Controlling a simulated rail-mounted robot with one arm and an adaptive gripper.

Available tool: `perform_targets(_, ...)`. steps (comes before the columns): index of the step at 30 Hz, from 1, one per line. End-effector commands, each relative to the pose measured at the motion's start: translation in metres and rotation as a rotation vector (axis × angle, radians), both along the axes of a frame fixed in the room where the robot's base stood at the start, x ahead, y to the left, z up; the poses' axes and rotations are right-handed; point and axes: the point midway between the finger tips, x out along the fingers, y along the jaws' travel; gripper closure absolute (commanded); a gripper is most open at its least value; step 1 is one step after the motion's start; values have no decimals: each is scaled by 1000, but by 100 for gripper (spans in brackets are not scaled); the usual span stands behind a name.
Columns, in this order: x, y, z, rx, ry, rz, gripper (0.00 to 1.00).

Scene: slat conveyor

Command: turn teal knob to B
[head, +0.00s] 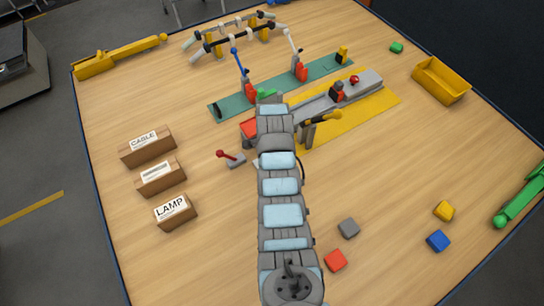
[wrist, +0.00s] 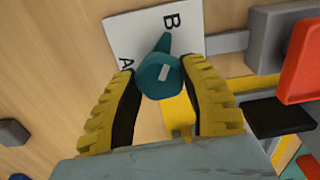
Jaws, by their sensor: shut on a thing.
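The teal knob (wrist: 152,82) shows in the wrist view on a white plate (wrist: 135,28) marked with the letters A and B. The knob's narrow pointer is turned up in the picture, toward the letter B. A short white mark shows on its top. My gripper (wrist: 158,71) has its yellow ribbed fingers closed on the knob, one on each side. In the head view my arm hides the knob and the gripper.
A red part (wrist: 302,62) and a grey block (wrist: 272,38) stand right of the plate in the wrist view. In the head view a red lever (head: 228,156) stands left of my arm, with boxes (head: 160,177) farther left.

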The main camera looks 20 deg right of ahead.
Motion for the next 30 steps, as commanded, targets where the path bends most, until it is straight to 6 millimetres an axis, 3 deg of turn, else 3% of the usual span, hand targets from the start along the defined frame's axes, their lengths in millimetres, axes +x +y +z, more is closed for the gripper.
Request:
perform_targets(5,-1,0,-2,1,1,1,92)
perform_targets(6,-1,0,-2,1,1,1,44)
perform_targets(8,-1,0,-2,1,1,1,27)
perform_targets(20,0,0,3,0,0,1,25)
perform_targets(26,1,0,22,-1,-2,1,25)
perform_targets(30,1,0,47,0,-3,2,25)
